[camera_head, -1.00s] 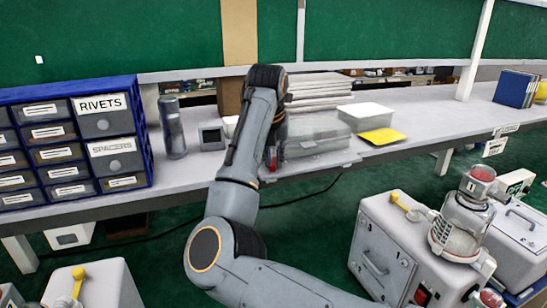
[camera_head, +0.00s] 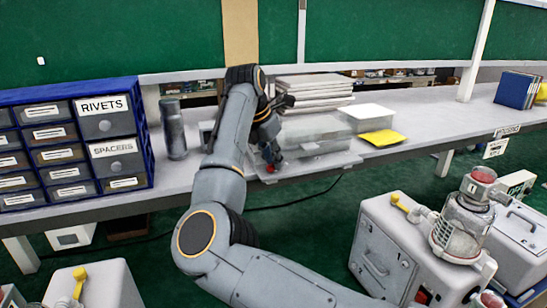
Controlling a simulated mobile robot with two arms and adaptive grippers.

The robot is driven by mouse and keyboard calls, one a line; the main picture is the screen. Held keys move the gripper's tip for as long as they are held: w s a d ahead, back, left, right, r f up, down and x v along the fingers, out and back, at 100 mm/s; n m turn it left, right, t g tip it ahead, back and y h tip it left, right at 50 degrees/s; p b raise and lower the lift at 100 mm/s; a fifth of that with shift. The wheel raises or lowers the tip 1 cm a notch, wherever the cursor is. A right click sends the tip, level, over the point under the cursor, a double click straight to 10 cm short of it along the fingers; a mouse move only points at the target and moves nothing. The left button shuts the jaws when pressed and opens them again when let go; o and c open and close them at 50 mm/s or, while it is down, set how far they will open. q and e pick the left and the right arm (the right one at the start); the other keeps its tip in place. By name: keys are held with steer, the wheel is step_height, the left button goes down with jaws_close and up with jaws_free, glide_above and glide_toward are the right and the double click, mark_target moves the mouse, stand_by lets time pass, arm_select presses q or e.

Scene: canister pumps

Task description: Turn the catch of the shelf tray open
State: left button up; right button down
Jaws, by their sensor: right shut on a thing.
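The shelf tray (camera_head: 335,160) is a flat grey tray at the bench's front edge, below a clear, lidded box (camera_head: 318,127). A small red catch (camera_head: 270,168) shows at the tray's left front corner. My right gripper (camera_head: 272,156) points down there and is shut on the catch. The fingers are small and dark, and partly cover the catch, so its exact angle is hard to tell. My right arm hides part of the bench left of the tray. My left gripper is not in view.
White sheets or boards (camera_head: 312,88) are stacked behind the box. A yellow pad (camera_head: 383,138) lies to its right. A blue drawer cabinet (camera_head: 75,140) and a grey canister (camera_head: 173,130) stand left. A pump unit (camera_head: 400,245) stands in front at right.

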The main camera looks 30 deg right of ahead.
steer(key=m, duration=0.1)
steer(key=m+g+p, duration=0.1)
steer(key=shift+w+r+m, duration=0.15)
steer(key=shift+r+m, duration=0.05)
steer(key=shift+m, duration=0.2)
steer(key=shift+w+f+m+g+p, duration=0.1)
steer(key=shift+m+g+p, duration=0.6)
steer(key=shift+m+p, duration=0.6)
steer(key=shift+m, duration=0.5)
steer(key=c, duration=1.3)
jaws_free()
steer(key=shift+b, duration=0.3)
